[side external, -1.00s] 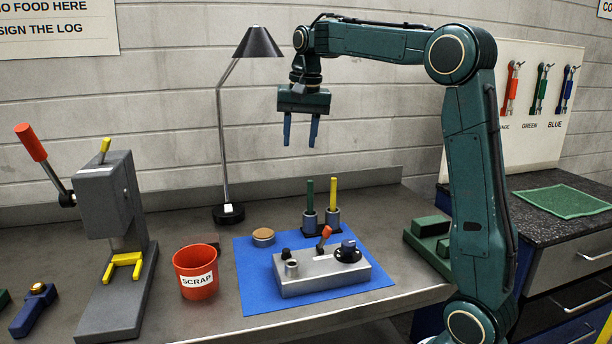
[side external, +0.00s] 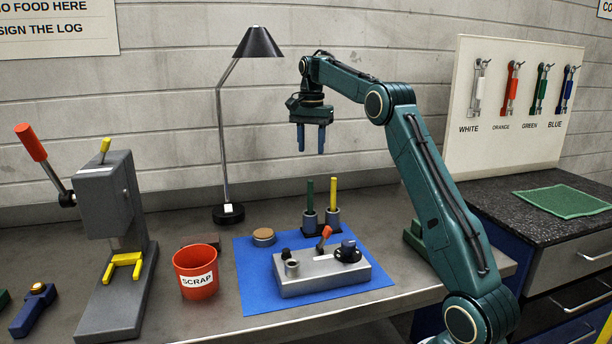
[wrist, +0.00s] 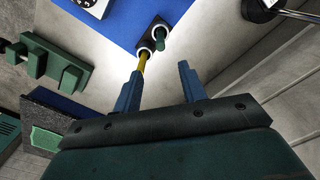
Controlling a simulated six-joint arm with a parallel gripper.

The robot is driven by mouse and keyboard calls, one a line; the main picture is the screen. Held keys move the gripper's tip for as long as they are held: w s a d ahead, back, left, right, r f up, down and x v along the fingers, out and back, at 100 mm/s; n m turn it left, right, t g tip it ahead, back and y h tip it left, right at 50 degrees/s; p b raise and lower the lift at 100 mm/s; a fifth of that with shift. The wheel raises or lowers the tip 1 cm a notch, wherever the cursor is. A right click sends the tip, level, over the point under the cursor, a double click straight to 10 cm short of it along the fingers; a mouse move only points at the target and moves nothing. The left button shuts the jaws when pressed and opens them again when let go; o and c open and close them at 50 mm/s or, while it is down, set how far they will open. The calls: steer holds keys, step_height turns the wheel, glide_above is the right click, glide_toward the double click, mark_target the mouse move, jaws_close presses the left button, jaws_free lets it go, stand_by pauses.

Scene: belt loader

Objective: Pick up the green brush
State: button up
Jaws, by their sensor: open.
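The green brush (side external: 310,193) stands upright in the left cup of a two-cup holder (side external: 321,231) at the back of the blue mat; its lower end is hidden in the cup. In the wrist view the green brush (wrist: 161,41) shows ahead of the fingers, right of a yellow stick. My gripper (side external: 311,152) is open and empty, pointing down above the green brush with a clear gap. In the wrist view the open fingers (wrist: 159,76) have nothing between them.
The yellow stick (side external: 333,195) stands close beside the green brush in the right cup. A grey control box (side external: 320,275) lies in front on the blue mat (side external: 255,295). A lamp (side external: 226,150) and a red scrap bin (side external: 197,274) stand to the left.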

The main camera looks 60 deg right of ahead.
mark_target(310, 181)
steer(key=shift+f, duration=4.3)
steer(key=shift+a+f, duration=0.2)
steer(key=shift+f, duration=2.4)
jaws_close()
